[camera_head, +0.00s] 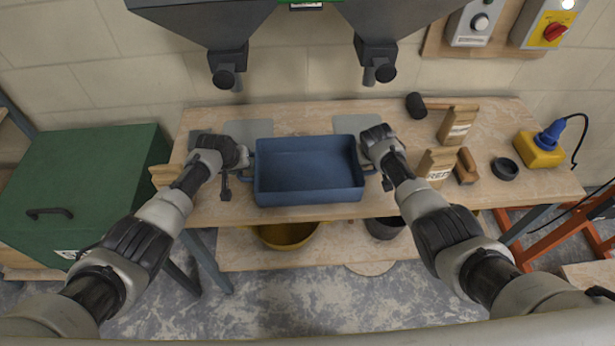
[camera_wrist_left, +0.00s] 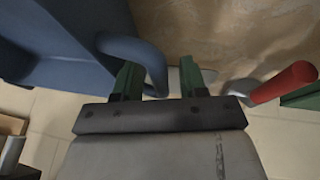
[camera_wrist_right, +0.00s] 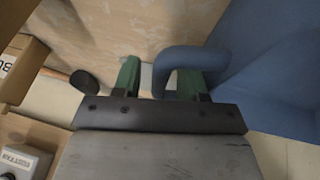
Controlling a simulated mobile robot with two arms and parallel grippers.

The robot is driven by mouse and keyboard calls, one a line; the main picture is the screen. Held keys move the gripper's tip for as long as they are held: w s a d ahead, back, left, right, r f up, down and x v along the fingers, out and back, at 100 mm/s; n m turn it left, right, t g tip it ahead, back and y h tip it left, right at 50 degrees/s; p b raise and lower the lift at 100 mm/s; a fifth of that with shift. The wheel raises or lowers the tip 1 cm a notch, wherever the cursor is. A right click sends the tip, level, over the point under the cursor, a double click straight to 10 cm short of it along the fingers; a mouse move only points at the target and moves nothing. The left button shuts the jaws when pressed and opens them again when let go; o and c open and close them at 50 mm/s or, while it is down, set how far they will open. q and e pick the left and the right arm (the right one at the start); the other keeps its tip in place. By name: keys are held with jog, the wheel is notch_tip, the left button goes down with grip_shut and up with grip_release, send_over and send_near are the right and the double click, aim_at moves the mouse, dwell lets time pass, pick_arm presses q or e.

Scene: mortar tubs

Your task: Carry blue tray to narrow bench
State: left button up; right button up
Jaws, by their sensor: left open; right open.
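The blue tray (camera_head: 312,197) sits on a wooden-topped bench (camera_head: 470,205), near its front edge, and looks empty. My left gripper (camera_head: 240,172) is at the tray's left handle. In the left wrist view, the handle (camera_wrist_left: 152,62) passes between the open fingers (camera_wrist_left: 160,80). My right gripper (camera_head: 375,170) is at the right handle. In the right wrist view, that handle (camera_wrist_right: 162,72) lies between the open fingers (camera_wrist_right: 160,82). Neither gripper is closed on a handle. I cannot tell which surface is the narrow bench.
A green chest (camera_head: 85,185) stands left of the bench. Dark hoppers (camera_head: 230,25) overhang the back. A red-handled tool (camera_wrist_left: 285,82) lies near the left gripper.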

pick_arm(q)
jog(key=v, duration=1)
jog(key=shift+s+r, duration=0.15)
jog(key=shift+r, duration=0.05)
pick_arm(e)
jog(key=v, duration=1.2)
